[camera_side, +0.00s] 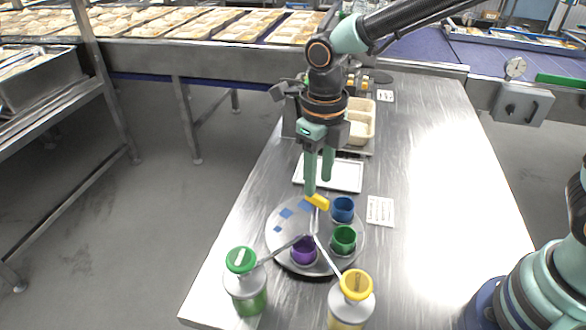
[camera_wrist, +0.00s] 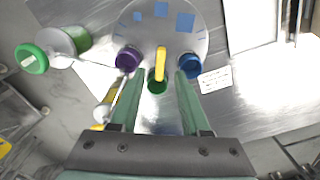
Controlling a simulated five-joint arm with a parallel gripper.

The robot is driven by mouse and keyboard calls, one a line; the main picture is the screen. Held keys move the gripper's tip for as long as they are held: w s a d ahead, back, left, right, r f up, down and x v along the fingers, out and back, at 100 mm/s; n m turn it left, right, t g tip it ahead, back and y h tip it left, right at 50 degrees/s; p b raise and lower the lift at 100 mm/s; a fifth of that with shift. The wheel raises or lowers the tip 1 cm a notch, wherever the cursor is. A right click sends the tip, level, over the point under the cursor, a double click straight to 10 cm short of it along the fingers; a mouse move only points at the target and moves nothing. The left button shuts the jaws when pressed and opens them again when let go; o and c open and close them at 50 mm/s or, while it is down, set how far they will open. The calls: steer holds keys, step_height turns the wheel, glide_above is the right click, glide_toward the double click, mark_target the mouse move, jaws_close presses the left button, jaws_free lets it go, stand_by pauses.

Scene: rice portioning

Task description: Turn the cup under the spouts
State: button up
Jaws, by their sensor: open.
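A round grey turntable (camera_side: 285,250) carries a blue cup (camera_side: 343,208), a green cup (camera_side: 344,239) and a purple cup (camera_side: 303,251), with blue square marks on its left part. A yellow bar (camera_side: 317,201) stands above the plate near its far side. My gripper (camera_side: 318,188) points down with fingers apart, just above the bar. In the wrist view the bar (camera_wrist: 160,64) shows between the open fingertips (camera_wrist: 159,74), and I cannot tell whether they touch it. Thin spouts from a green-topped bottle (camera_side: 246,284) and a yellow-topped bottle (camera_side: 350,302) reach over the plate.
A white tray (camera_side: 345,187) lies behind the turntable, partly behind my fingers. A printed card (camera_side: 380,211) lies to its right. Beige containers (camera_side: 361,113) stand farther back. The steel table (camera_side: 430,170) is clear on the right.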

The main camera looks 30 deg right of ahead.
mark_target(317, 196)
step_height(317, 196, up, 8)
steer(key=shift+r, duration=0.2)
stand_by(0.3)
step_height(317, 196, down, 12)
steer(key=m, duration=3.6)
steer(key=shift+f, duration=0.1)
